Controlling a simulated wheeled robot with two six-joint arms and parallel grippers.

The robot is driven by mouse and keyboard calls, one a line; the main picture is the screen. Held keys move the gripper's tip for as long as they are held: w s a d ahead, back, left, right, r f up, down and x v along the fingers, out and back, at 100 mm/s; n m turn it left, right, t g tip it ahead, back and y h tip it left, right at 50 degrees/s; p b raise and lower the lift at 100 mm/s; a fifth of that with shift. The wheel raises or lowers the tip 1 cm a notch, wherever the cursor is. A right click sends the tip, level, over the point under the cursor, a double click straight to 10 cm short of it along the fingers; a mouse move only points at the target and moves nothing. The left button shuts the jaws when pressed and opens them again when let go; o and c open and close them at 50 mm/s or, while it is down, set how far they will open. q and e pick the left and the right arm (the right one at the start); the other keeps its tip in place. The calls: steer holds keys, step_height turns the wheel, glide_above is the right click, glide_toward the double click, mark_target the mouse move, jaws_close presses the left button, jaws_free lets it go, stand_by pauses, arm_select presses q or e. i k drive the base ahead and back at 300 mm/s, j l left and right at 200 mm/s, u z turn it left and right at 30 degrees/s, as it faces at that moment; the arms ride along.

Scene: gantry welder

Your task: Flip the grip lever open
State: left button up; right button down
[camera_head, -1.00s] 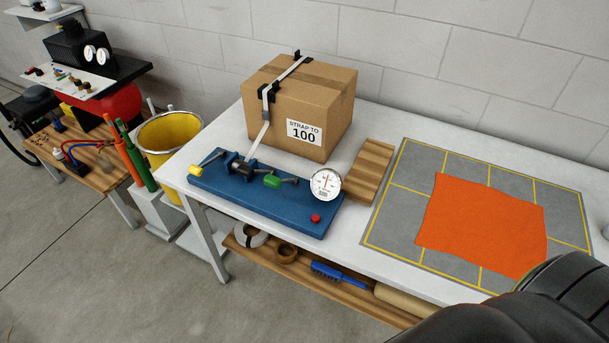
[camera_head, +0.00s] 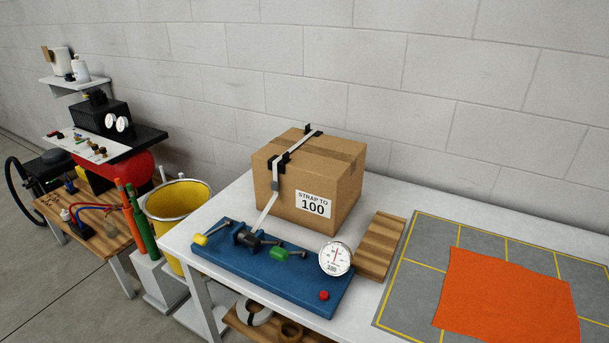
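A blue strapping tool base (camera_head: 290,284) lies on the white table in front of a cardboard box (camera_head: 308,180). A lever with a yellow end (camera_head: 201,239) is at its left, and a lever with a green grip (camera_head: 280,254) is right of the dark central mechanism (camera_head: 250,239). Which one is the grip lever I cannot tell. A round dial gauge (camera_head: 335,259) and a red button (camera_head: 324,295) are at the right. A white strap (camera_head: 266,211) runs from the mechanism up over the box. Neither of my grippers is in view.
A slatted wooden block (camera_head: 381,247) stands right of the box. An orange cloth (camera_head: 505,295) lies on a grey mat with yellow lines (camera_head: 423,251). A yellow bucket (camera_head: 178,200) stands left of the white table (camera_head: 234,195). Tape rolls (camera_head: 257,313) are on the shelf below.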

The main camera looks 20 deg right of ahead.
mark_target(202, 240)
steer(key=z, duration=0.25)
steer(key=i+j+z, duration=0.15)
steer(key=z, duration=0.3)
steer(key=i+j+z, duration=0.1)
steer(key=j+z, duration=0.3)
steer(key=i+j+z, duration=0.1)
steer(key=j+z, duration=0.2)
steer(key=z, duration=0.15)
steer(key=j+z, duration=0.5)
steer(key=j, duration=0.55)
steer(key=k+j, duration=0.1)
steer(key=j, duration=0.55)
steer(key=j+z, duration=0.15)
steer(key=j, duration=0.5)
steer(key=k+j, duration=0.15)
steer(key=j, duration=0.5)
steer(key=z, duration=0.05)
